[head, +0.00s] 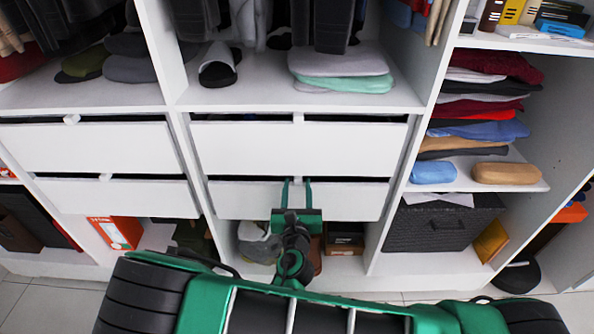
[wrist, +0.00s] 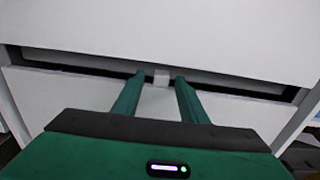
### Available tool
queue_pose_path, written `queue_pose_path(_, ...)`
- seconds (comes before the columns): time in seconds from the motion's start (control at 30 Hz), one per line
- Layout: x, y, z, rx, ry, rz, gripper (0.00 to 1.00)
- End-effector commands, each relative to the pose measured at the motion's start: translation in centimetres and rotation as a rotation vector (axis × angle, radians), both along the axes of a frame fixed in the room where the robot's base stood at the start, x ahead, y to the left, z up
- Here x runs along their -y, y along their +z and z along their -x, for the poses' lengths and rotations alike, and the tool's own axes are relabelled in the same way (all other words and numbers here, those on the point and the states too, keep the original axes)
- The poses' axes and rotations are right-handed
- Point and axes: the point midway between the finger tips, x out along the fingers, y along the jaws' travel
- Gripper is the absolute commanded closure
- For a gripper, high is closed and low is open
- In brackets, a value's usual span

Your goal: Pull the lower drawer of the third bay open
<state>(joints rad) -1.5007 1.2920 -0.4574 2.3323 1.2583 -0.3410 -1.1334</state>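The lower drawer (head: 240,200) of the middle bay has a plain white front with a dark gap along its top edge. It also shows in the wrist view (wrist: 75,95). Its small light handle tab (wrist: 162,78) sits at the middle of the top edge. My gripper (head: 297,182) is in front of this drawer with its green fingers pointing at the top edge. In the wrist view my gripper (wrist: 160,80) is open, with one finger on each side of the tab. A narrow gap shows beside the tab; I cannot tell whether either finger touches it.
The upper drawer (head: 295,148) stands directly above, looking shut. Folded clothes (head: 345,70) lie on the shelf over it. Shoes (head: 258,245) and a brown box (head: 345,238) sit below the lower drawer. A dark basket (head: 440,225) stands in the bay to the right.

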Motion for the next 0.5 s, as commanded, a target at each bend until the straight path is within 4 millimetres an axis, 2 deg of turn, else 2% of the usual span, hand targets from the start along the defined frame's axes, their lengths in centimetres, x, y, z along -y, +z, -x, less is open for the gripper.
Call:
queue_pose_path(0.2, 0.5, 0.0, -4.1, 0.001, -0.007, -0.004, 0.61)
queue_pose_path(0.33, 0.6, 0.1, -5.9, 0.002, -0.007, -0.003, 0.61)
queue_pose_path(0.5, 0.7, 0.1, -7.2, 0.001, -0.007, -0.002, 0.61)
